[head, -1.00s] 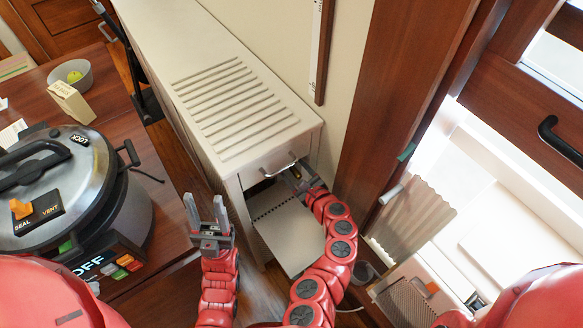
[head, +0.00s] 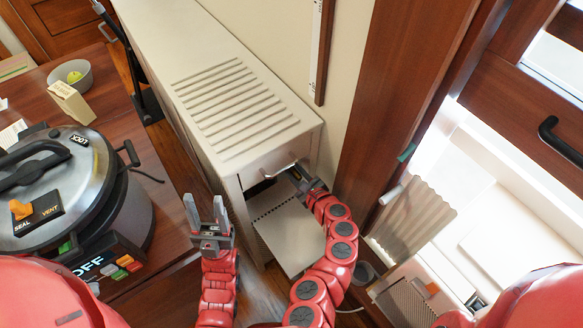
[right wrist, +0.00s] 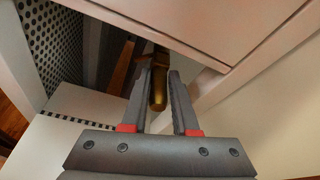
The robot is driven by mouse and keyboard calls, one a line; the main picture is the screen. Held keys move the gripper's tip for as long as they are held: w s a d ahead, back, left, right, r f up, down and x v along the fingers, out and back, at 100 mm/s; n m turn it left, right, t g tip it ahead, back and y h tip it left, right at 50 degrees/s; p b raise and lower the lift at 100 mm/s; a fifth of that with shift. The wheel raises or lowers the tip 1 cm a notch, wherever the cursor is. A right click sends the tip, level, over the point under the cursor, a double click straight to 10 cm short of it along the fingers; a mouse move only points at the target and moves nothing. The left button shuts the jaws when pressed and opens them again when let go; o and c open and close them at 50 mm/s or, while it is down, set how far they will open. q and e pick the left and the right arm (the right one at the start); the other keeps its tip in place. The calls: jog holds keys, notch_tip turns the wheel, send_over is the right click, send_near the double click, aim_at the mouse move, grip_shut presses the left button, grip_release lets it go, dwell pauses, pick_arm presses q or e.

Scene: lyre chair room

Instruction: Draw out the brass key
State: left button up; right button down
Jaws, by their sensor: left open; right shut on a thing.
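The brass key (right wrist: 158,88) shows in the right wrist view as a rounded brass piece between my right fingers, below the white front panel of the cabinet. Its far end runs into the shadow under that panel, so I cannot see how it is seated. My right gripper (right wrist: 160,82) is shut on it. In the head view my right gripper (head: 294,176) is at the cabinet's front, just below the handle, and the key is hidden there. My left gripper (head: 208,213) is open and empty, fingers up, left of the cabinet's front.
The long white cabinet (head: 185,50) has a slatted top and a metal handle (head: 279,169) on its front. A pale panel (head: 290,242) juts out below the opening. A pressure cooker (head: 80,190) stands on the wooden table at left. A brown post (head: 395,110) rises at right.

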aim_at(300, 178)
jog(key=shift+s+d, duration=0.35)
jog(key=shift+s, duration=0.15)
dwell(0.5)
jog(key=shift+s+d, duration=0.8)
jog(key=shift+s, duration=0.3)
jog(key=shift+s+d+r+p, duration=0.4)
jog(key=shift+s+r, duration=0.15)
jog(key=shift+s+d+r+p, duration=0.3)
jog(key=shift+s+d+r, duration=0.2)
jog(key=shift+s, duration=0.15)
